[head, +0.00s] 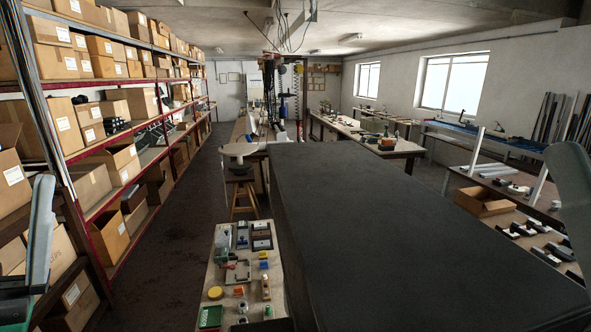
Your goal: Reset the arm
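A grey link of my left arm shows at the left edge of the head view, in front of the shelving. A grey link of my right arm shows at the right edge, in front of the right-hand tables. Both links are cut off by the picture's edges. No fingertips show on either side, so I cannot see either gripper or anything held in one.
A large dark flat-topped block (400,220) fills the middle and lower right, its top bare. A small-parts table (213,290) stands left of it. Box-filled shelving (85,158) lines the left. An open carton (484,203) lies right. The left aisle floor (165,240) is clear.

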